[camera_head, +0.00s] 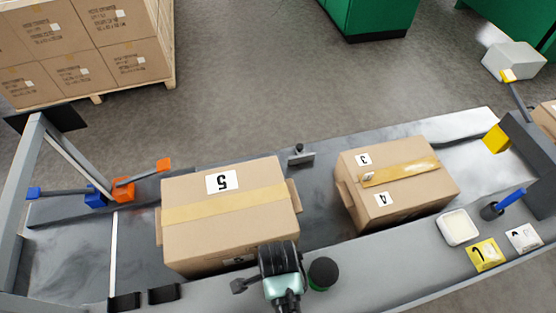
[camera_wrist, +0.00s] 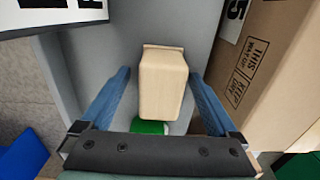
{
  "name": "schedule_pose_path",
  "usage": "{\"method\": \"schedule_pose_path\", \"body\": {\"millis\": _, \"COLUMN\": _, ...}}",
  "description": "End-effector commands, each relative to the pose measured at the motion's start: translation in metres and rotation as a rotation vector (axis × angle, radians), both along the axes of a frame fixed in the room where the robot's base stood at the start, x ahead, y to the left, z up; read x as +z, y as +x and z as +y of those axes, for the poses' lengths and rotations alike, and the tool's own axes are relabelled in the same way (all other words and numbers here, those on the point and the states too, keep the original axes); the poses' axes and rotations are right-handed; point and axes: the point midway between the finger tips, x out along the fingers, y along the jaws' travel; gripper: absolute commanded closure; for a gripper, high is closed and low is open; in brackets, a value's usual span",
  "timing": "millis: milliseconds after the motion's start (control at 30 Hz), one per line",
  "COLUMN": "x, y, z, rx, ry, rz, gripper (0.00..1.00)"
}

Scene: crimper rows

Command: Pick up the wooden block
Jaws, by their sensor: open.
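The wooden block (camera_wrist: 163,85) is pale and box-shaped, and it shows in the middle of the wrist view. My gripper (camera_wrist: 160,72) is open, with one blue-grey finger on each side of the block. Gaps show between the block and both fingers, so it is not held. In the head view my arm's end is at the bottom centre, by the front edge of the conveyor. I cannot make out the block or the fingertips there.
A large carton marked 5 (camera_head: 228,225) lies on the conveyor near my gripper; a carton wall (camera_wrist: 272,75) rises close on the right in the wrist view. A second carton (camera_head: 410,198) stands further right. A dark round knob (camera_head: 323,272) sits beside my arm.

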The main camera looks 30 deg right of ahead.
Motion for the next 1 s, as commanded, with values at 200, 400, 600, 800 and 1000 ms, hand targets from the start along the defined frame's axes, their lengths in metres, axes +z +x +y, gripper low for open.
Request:
{"method": "schedule_pose_path", "body": {"millis": 200, "x": 0.0003, "y": 0.0005, "z": -0.0001, "rx": 0.0, "ry": 0.0, "rz": -0.001, "gripper": 0.1}}
{"method": "schedule_pose_path", "body": {"millis": 400, "x": 0.0005, "y": 0.0005, "z": -0.0001, "rx": 0.001, "ry": 0.0, "rz": -0.001, "gripper": 0.46}}
{"method": "schedule_pose_path", "body": {"millis": 600, "x": 0.0006, "y": 0.0005, "z": 0.0, "rx": 0.001, "ry": 0.0, "rz": -0.001, "gripper": 0.82}}
{"method": "schedule_pose_path", "body": {"millis": 800, "x": 0.0008, "y": 0.0007, "z": -0.0002, "rx": 0.001, "ry": -0.001, "rz": -0.002, "gripper": 1.0}}
{"method": "schedule_pose_path", "body": {"millis": 1000, "x": 0.0053, "y": 0.0012, "z": -0.0003, "rx": 0.001, "ry": -0.001, "rz": -0.003, "gripper": 1.0}}
